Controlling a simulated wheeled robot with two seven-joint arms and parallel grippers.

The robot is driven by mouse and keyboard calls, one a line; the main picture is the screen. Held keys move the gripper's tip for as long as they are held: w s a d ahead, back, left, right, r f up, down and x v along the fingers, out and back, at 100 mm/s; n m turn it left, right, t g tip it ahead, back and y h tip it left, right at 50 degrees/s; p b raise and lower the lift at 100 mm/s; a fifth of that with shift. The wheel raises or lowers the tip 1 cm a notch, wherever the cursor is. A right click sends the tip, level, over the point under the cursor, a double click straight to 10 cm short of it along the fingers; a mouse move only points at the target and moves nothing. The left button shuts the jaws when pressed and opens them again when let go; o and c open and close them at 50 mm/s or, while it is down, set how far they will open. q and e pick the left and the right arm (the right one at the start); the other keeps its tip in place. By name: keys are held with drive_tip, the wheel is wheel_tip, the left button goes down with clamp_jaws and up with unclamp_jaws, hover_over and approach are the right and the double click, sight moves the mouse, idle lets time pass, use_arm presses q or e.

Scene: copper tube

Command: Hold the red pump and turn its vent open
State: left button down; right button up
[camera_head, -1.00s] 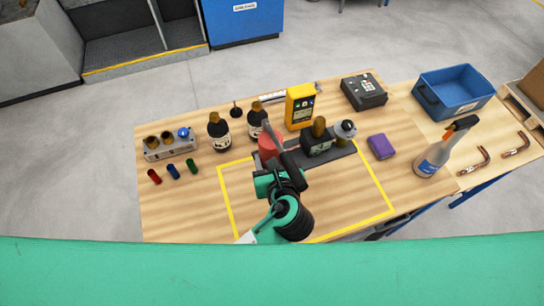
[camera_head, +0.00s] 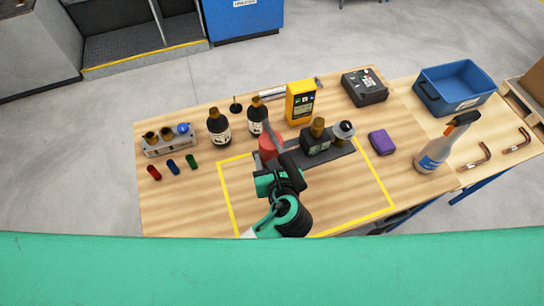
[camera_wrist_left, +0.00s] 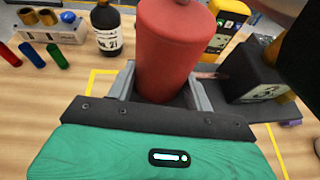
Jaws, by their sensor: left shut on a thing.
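In the head view my left gripper (camera_head: 285,165) and arm cover part of the pump. The vent cannot be made out. My right gripper is in neither view.
A black pump-like unit (camera_head: 317,142) sits on a dark base right of the red pump. Dark bottles (camera_head: 219,128) and a yellow meter (camera_head: 300,103) stand behind. A spray bottle (camera_head: 436,150) and blue bin (camera_head: 453,90) are at right. The taped area's front is clear.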

use_arm(q)
drive_tip(key=shift+w+f+b, duration=0.1)
drive_tip(key=shift+f+b, duration=0.9)
drive_tip(key=shift+f, duration=2.6)
drive_tip(key=shift+f+b, duration=1.05)
drive_tip(key=shift+f, duration=1.9)
drive_tip(key=shift+s+f, duration=0.2)
drive_tip(key=shift+f, duration=0.1)
idle(0.6)
